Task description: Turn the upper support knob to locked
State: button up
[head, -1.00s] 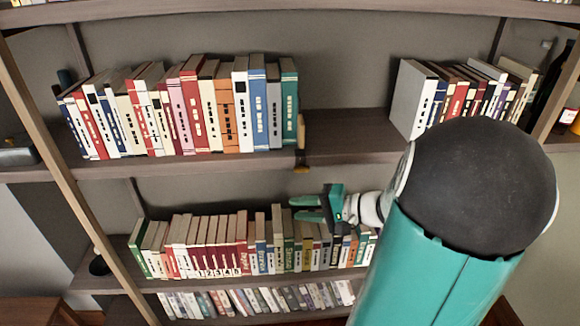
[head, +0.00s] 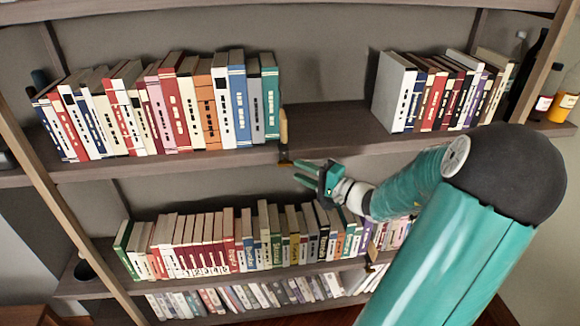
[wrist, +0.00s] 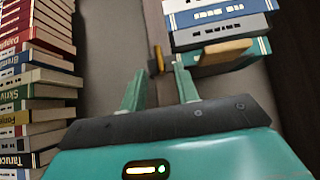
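The upper support is a wooden upright (head: 284,128) at the right end of the left book row on the upper shelf. Its small knob (head: 285,163) sits on the shelf's front edge below it. In the wrist view the knob (wrist: 158,58) shows as a yellowish bar with a dark part beside it, just beyond the fingertips; I cannot tell its setting. My gripper (head: 300,173) is just below and right of the knob in the head view. Its two teal fingers are apart and empty, also in the wrist view (wrist: 159,70). No contact with the knob is clear.
The upper shelf (head: 330,130) has a bare stretch between its two book groups. A grey book (head: 393,92) starts the right group. The lower book row (head: 235,245) stands beneath my gripper, with a second wooden support (head: 371,245) at right. Bottles (head: 563,107) stand at the far right.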

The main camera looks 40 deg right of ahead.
aim_at(289, 166)
jog(key=shift+w+a, duration=0.25)
jog(key=shift+w, duration=0.9)
jog(key=shift+w+a, duration=0.2)
jog(key=shift+w, duration=0.95)
grip_shut()
jog(key=shift+m, duration=0.3)
jog(key=m+t+h, duration=0.1)
jog(key=m+t, duration=0.1)
jog(key=m, duration=0.1)
jog(key=m+t+h, duration=0.2)
jog(key=m+t, duration=0.1)
jog(key=m, duration=0.1)
jog(key=f+m+t+h, duration=0.1)
jog(key=m+t+h, duration=0.1)
jog(key=m, duration=0.2)
jog(key=shift+w+a, duration=0.1)
jog(key=shift+a, duration=0.1)
jog(key=shift+m+h, duration=0.3)
